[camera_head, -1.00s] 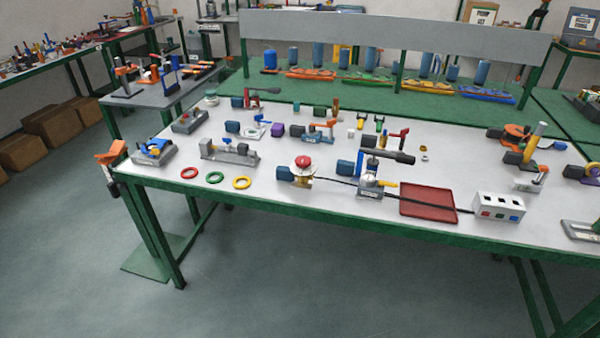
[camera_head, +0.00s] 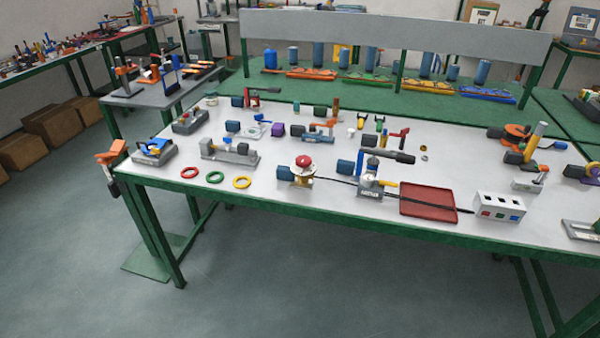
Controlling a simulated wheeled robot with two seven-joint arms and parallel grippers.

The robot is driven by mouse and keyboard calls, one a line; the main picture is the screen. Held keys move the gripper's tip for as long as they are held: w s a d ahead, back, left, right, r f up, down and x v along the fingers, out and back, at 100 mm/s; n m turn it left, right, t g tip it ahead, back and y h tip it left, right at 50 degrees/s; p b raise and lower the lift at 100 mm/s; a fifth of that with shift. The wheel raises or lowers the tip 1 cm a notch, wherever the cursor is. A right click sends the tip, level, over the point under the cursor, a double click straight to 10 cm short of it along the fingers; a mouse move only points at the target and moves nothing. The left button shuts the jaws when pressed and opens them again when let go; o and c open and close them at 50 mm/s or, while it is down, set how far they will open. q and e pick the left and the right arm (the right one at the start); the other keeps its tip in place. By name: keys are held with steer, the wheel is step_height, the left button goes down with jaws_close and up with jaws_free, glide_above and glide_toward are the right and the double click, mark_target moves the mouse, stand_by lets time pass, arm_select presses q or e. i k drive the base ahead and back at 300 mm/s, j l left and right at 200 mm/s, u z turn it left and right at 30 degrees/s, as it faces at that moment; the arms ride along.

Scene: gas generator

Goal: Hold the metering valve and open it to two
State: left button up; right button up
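Neither of my grippers shows in the head view. Several valve-like devices stand on the white-topped workbench (camera_head: 300,215), and I cannot tell for certain which one is the metering valve. Near the front edge, a grey labelled device (camera_head: 369,190) has a yellow lever (camera_head: 385,183) pointing right and a dark blue block at its upper left. To its left stands a device with a red knob (camera_head: 303,161) on a brass-coloured body and a dark block beside it. Labels and any scale marks are too small to read.
A red tray (camera_head: 428,204) and a white box with coloured buttons (camera_head: 499,206) lie at the front right. Red, green (camera_head: 215,177) and yellow rings lie at the front left. An orange vise (camera_head: 112,154) sticks out at the left corner. The grey floor (camera_head: 250,290) in front is clear.

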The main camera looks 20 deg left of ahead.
mark_target(302, 160)
steer(key=i+j, duration=1)
steer(key=j, duration=0.95)
